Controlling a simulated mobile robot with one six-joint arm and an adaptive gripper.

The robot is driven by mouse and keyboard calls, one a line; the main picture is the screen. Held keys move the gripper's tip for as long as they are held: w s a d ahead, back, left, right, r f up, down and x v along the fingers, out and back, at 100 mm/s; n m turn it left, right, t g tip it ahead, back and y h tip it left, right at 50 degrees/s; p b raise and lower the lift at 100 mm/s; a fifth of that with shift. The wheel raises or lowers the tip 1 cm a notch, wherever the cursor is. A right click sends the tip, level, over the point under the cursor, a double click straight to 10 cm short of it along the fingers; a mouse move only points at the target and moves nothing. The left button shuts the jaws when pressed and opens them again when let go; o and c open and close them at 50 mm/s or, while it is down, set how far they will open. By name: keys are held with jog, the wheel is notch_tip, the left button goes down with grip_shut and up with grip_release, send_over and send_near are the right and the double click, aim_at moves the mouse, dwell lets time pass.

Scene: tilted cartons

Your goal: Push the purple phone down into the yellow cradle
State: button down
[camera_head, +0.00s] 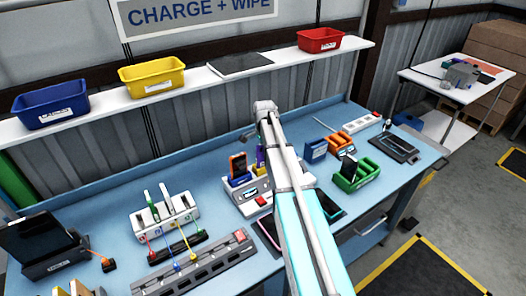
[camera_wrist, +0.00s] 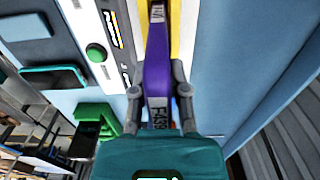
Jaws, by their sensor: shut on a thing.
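The purple phone (camera_wrist: 157,72) stands out in the wrist view, with a printed label near its lower end. My gripper (camera_wrist: 157,98) is shut on it, one finger on each side. The phone's far end lies at the yellow cradle (camera_wrist: 175,28), whose yellow shows on both sides of it. How deep the phone sits cannot be told. In the head view, only a sliver of the purple phone (camera_head: 260,154) shows beside my arm, above the white dock (camera_head: 246,203). My arm hides the gripper and most of the cradle there.
An orange phone (camera_head: 238,164) stands in the dock just left of the purple one. A green holder (camera_head: 356,180) with a dark phone and a blue box (camera_head: 316,150) stand to the right. A white cable station (camera_head: 163,217) is at the left. A shelf with bins runs behind the bench.

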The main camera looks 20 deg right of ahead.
jog(key=shift+f, duration=0.3)
dwell(0.4)
jog(key=c, duration=0.5)
grip_release()
jog(key=shift+c, duration=0.2)
jog(key=o, duration=0.4)
jog(key=shift+w+r, duration=0.1)
jog(key=shift+r+p, duration=3.3)
jog(key=shift+r, duration=0.1)
